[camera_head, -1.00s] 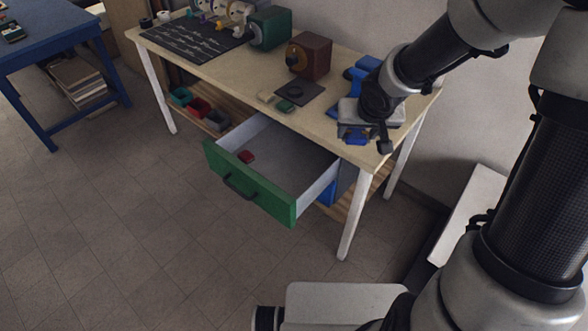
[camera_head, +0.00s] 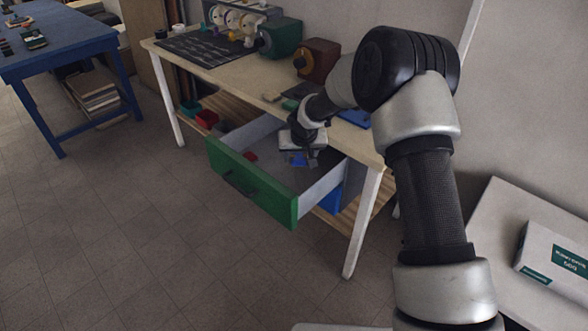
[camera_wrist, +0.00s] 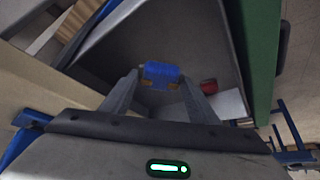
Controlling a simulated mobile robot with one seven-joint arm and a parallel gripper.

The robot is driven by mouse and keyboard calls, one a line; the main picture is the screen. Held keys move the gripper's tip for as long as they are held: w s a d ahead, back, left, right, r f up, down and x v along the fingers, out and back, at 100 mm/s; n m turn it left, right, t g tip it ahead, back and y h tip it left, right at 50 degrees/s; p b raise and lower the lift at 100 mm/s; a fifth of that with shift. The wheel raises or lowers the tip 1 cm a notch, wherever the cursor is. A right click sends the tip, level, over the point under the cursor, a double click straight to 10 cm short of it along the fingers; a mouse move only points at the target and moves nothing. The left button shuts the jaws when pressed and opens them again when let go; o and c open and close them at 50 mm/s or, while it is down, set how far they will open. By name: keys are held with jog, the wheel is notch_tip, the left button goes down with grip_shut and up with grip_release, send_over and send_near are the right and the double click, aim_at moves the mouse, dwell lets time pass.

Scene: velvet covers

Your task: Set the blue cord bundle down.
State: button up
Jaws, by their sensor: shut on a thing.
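The blue cord bundle (camera_wrist: 162,71) is between my fingertips in the wrist view; in the head view it is a small blue shape (camera_head: 298,160) below my gripper. My gripper (camera_head: 302,156) is shut on it, over the open drawer (camera_head: 313,194) with the green front. The wrist view shows my gripper (camera_wrist: 155,82) pointing into the drawer, with the grey drawer floor behind the bundle. I cannot tell whether the bundle touches the floor. A small red object (camera_wrist: 209,87) lies in the drawer near the bundle.
The wooden workbench (camera_head: 214,73) stands above the drawer, with a green machine (camera_head: 280,38) and a brown machine (camera_head: 317,60) on it. A blue table (camera_head: 62,42) stands at the far left. A white box (camera_head: 553,255) lies at right. The floor in front is clear.

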jog(key=f+b, duration=0.1)
jog(key=f, duration=0.6)
jog(key=f+b, duration=0.1)
jog(key=f, duration=0.3)
jog(key=shift+a+b, duration=0.25)
jog(key=shift+b, duration=0.1)
jog(key=shift+f, duration=0.1)
jog(key=shift+f, duration=0.15)
jog(key=o, duration=1.1)
